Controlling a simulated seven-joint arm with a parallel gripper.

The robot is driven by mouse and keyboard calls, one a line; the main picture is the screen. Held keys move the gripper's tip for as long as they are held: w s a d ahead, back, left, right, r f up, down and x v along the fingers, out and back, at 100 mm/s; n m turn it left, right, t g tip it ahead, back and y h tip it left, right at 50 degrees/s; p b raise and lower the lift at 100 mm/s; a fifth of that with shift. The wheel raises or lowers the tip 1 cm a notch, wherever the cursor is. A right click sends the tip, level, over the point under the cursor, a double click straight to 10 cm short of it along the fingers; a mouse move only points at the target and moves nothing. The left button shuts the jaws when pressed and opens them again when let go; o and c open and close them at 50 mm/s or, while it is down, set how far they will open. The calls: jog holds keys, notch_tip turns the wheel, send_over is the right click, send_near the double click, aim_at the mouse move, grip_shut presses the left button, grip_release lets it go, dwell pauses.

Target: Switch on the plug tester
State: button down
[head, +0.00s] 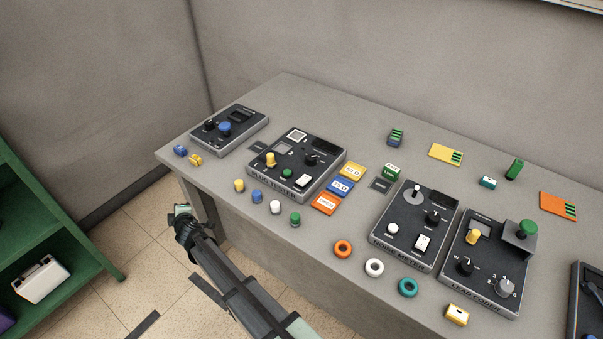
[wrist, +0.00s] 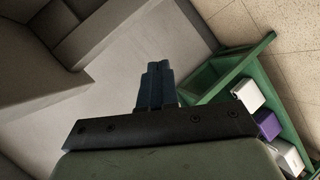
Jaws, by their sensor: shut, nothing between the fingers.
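The plug tester (head: 258,182) is a dark box with a grey edge, left of the middle of the table in the head view. Its top carries a yellow plug-like piece (head: 270,159), a green button (head: 287,173), a black knob (head: 311,159) and a white rocker switch (head: 304,181) near the front right corner. I cannot tell the switch's position. My gripper (head: 182,210) is off the table's front left edge, apart from the tester. Its fingers show shut and empty in the wrist view (wrist: 157,75).
A green shelf (head: 60,240) stands at left, also in the wrist view (wrist: 220,75).

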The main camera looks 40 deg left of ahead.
jog(key=s+a+r+n+g+y, duration=0.15)
jog(key=a+r+y, duration=0.35)
jog(key=r, duration=0.8)
jog(key=w+a+r+m+t+h, duration=0.1)
jog(key=w+r+m+t+h, duration=0.15)
jog(key=w+r, duration=0.7)
jog(key=w+d+r+m+t+h, duration=0.3)
jog(key=w+d+m+h, duration=0.5)
jog(key=w+d, duration=0.95)
jog(key=d+r+g+h, duration=0.3)
jog(key=d+r+g, duration=0.2)
jog(key=d, duration=0.7)
jog(key=s+d+r+g+h, duration=0.1)
jog(key=d+r+g+h, duration=0.2)
jog(key=d, duration=1)
notch_tip(320, 180, up, 2)
jog(key=shift+r+g, duration=0.15)
jog(key=shift+g, duration=0.95)
jog(key=shift+h, duration=0.25)
